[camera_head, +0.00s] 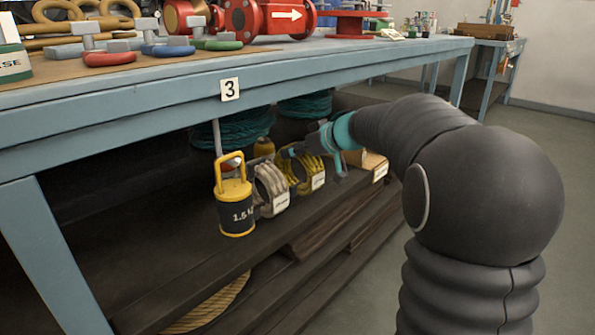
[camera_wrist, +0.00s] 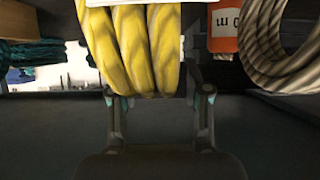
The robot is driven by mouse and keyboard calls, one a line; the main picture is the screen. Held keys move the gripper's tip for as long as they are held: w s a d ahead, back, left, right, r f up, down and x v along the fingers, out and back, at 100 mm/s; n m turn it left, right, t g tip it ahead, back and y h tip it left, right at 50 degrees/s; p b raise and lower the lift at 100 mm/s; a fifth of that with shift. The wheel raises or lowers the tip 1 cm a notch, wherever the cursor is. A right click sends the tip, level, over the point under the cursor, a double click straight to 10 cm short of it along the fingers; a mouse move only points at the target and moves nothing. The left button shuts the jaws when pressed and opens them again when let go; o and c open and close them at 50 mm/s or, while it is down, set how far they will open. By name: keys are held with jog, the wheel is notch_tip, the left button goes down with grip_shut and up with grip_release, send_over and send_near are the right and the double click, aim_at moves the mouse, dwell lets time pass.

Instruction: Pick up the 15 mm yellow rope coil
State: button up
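The yellow rope coil (camera_head: 296,177) stands on the shelf under the bench and carries a white label too small to read. In the wrist view the coil (camera_wrist: 135,45) fills the top centre, close in front of my gripper (camera_wrist: 160,95). The fingers are spread apart. The right finger is just right of the coil; the left finger overlaps the coil's lower edge, and its tip is partly hidden. I cannot tell whether either touches it. In the head view my gripper (camera_head: 318,150) is at the coil's upper right.
A grey-beige coil (camera_head: 270,190) stands left of the yellow one and shows in the wrist view (camera_wrist: 280,45). A yellow-handled black weight (camera_head: 236,208) is nearer. Teal rope (camera_head: 245,130) lies behind. The blue bench edge (camera_head: 150,108) is overhead. A cardboard box (camera_head: 373,165) is at right.

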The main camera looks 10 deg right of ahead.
grip_shut()
jog(key=shift+r, duration=0.2)
